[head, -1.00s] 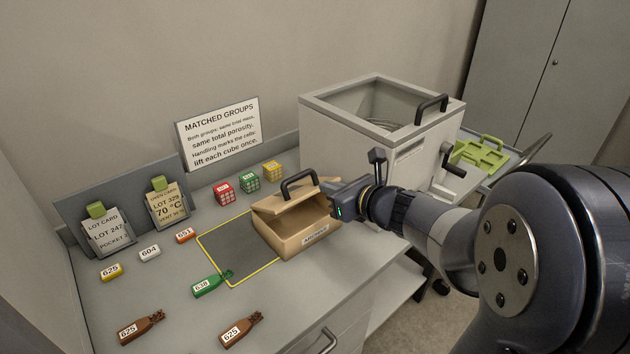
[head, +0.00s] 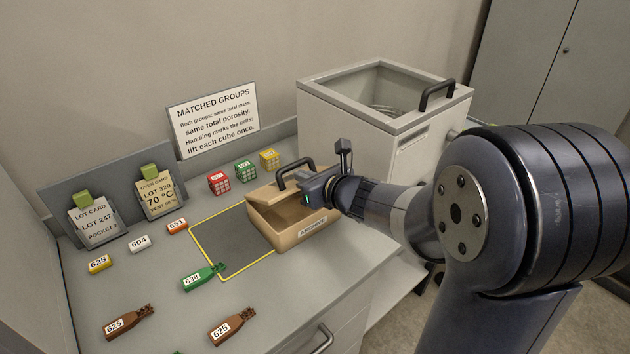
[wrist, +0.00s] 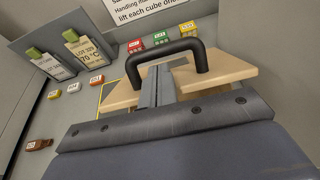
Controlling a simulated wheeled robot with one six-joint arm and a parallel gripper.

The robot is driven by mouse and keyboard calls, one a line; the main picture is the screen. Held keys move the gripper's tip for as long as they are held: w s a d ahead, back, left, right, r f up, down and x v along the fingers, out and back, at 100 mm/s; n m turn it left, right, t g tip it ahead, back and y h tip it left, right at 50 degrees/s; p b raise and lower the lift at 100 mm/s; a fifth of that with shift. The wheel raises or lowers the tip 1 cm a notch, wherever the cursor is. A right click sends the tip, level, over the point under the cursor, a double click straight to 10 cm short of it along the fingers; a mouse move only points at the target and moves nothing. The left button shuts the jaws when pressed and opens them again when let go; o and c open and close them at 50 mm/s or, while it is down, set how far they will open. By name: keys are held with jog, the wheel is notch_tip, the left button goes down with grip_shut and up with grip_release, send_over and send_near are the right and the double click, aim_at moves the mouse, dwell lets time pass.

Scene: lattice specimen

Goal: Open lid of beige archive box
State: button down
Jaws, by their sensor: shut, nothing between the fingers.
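The beige archive box (head: 270,230) stands on the bench at the right edge of the yellow-outlined grey mat. Its lid (head: 268,195) is tilted up, with a dark gap above the front wall. The black lid handle (head: 296,162) arches over the lid top. My gripper (head: 303,188) is at the lid's right side, close to the handle, its fingertips partly hidden. In the wrist view, my gripper (wrist: 158,82) is shut and empty, its fingers over the lid (wrist: 225,72) by the arch of the handle (wrist: 165,50). I cannot tell whether they touch.
Red, green and yellow cubes (head: 245,170) sit behind the mat.

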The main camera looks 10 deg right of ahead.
jog(key=shift+w+a+f, duration=0.15)
jog(key=shift+w+a, duration=0.05)
jog(key=shift+w, duration=0.15)
jog(key=shift+r+p, duration=0.2)
jog(key=shift+p, duration=0.1)
jog(key=shift+w+a+r+p, duration=0.1)
jog(key=shift+w+r+p, duration=0.1)
jog(key=shift+p, duration=0.1)
jog(key=shift+w+a+r+g+h+p, duration=0.2)
jog(key=shift+r+g+h+p, duration=0.15)
jog(key=shift+p, duration=0.45)
jog(key=shift+w+a+r+g+p, duration=0.15)
jog(key=shift+r+g+p, duration=0.1)
jog(key=shift+p, duration=0.3)
jog(key=shift+w+a+r+p, duration=0.3)
jog(key=shift+w+r+p, duration=0.3)
jog(key=shift+p, duration=0.6)
jog(key=w+a+r+p, duration=0.2)
jog(key=w+a, duration=0.4)
jog(key=w, duration=0.4)
jog(key=shift+a+r+p, duration=0.3)
jog(key=shift+p, duration=0.6)
